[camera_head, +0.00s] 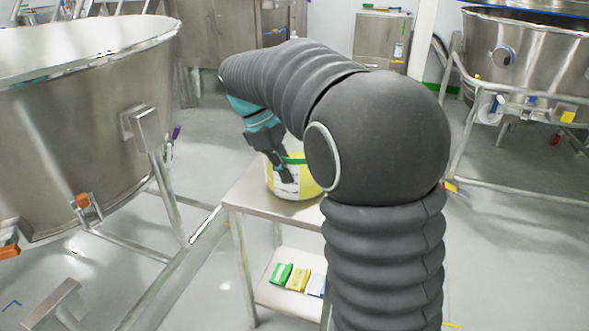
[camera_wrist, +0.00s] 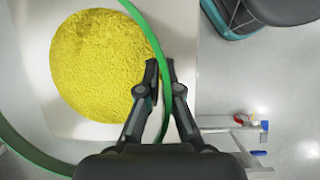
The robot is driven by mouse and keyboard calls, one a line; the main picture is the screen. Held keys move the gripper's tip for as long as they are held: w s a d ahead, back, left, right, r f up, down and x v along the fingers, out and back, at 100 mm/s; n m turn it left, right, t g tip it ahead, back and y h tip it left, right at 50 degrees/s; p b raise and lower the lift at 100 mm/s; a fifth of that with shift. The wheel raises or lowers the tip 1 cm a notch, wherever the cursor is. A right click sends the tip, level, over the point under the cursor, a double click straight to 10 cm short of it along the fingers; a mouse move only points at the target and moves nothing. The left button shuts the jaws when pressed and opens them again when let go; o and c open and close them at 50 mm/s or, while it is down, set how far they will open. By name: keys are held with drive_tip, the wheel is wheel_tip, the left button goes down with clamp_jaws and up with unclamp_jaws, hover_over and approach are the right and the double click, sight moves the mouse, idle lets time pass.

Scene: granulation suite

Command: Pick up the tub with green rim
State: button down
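The tub with green rim (camera_head: 307,182) stands on a small steel table, white and yellow outside, partly hidden by my arm in the head view. In the wrist view its green rim (camera_wrist: 142,20) curves around a bed of yellow granules (camera_wrist: 100,65). My gripper (camera_wrist: 161,75) has one finger inside the tub and one outside. The fingers are close together on the rim and wall, with no clear gap.
The small steel table (camera_head: 243,198) has a lower shelf with green, yellow and white items (camera_head: 298,278). A large steel vessel (camera_head: 85,120) stands close on the left, another (camera_head: 535,60) at the back right. A steel cabinet (camera_head: 381,38) stands behind. Floor is clear at right.

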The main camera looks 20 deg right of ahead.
drive_tip(key=shift+r, duration=0.15)
drive_tip(key=shift+r, duration=0.3)
wheel_tip(320, 180, up, 4)
drive_tip(key=shift+s+f+p, duration=0.1)
drive_tip(key=shift+f+p, duration=0.05)
drive_tip(key=shift+p, duration=0.2)
drive_tip(key=s+d+r, duration=0.2)
drive_tip(key=s+r, duration=0.4)
drive_tip(key=s, duration=0.5)
drive_tip(key=shift+d+r, duration=0.2)
drive_tip(key=shift+d, duration=0.2)
